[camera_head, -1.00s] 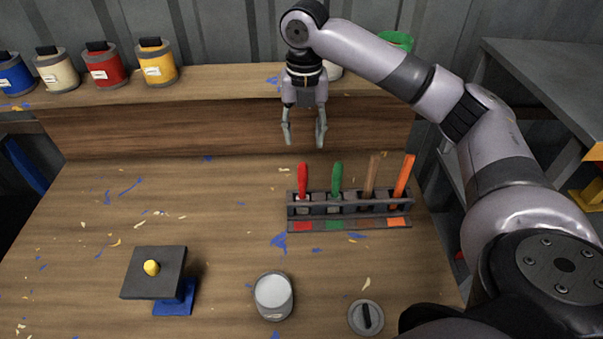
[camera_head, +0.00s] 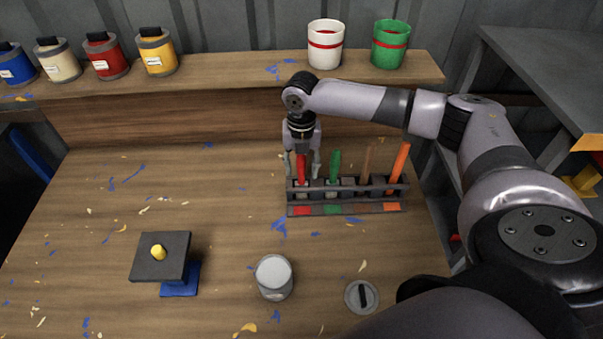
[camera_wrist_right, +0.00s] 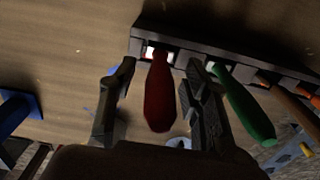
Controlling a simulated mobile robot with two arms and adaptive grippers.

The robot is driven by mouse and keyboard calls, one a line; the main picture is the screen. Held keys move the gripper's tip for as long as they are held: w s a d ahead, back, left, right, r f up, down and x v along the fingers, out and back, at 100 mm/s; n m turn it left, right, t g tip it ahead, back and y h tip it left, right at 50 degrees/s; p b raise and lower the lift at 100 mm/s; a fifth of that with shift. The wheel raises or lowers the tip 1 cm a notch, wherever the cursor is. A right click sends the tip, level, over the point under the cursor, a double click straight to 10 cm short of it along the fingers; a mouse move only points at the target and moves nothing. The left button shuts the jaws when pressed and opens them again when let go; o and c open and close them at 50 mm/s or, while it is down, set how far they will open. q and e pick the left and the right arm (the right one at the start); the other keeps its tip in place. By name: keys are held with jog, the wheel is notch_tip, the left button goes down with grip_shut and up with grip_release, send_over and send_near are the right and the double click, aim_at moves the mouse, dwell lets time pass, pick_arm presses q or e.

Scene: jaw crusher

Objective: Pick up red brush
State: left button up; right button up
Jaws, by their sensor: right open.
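The red brush (camera_head: 301,168) stands upright in the leftmost slot of the dark rack (camera_head: 345,208). Its handle also shows in the right wrist view (camera_wrist_right: 160,95), between the two fingers. My right gripper (camera_head: 302,170) is open, with one finger on each side of the red handle; in the right wrist view (camera_wrist_right: 158,100) there are gaps between the fingers and the handle. The green brush (camera_head: 334,167) stands in the slot beside it, close to the right finger. My left gripper is not in view.
A brown-handled brush (camera_head: 367,164) and an orange-handled brush (camera_head: 399,163) stand further right in the rack. A grey can (camera_head: 274,277), a round lid (camera_head: 361,297) and a black plate on a blue base (camera_head: 160,257) are in front. White (camera_head: 325,45) and green (camera_head: 390,45) buckets stand on the raised shelf.

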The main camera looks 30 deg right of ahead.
notch_tip(320, 180, down, 2)
jog(key=shift+f, duration=0.15)
grip_shut()
dwell(0.5)
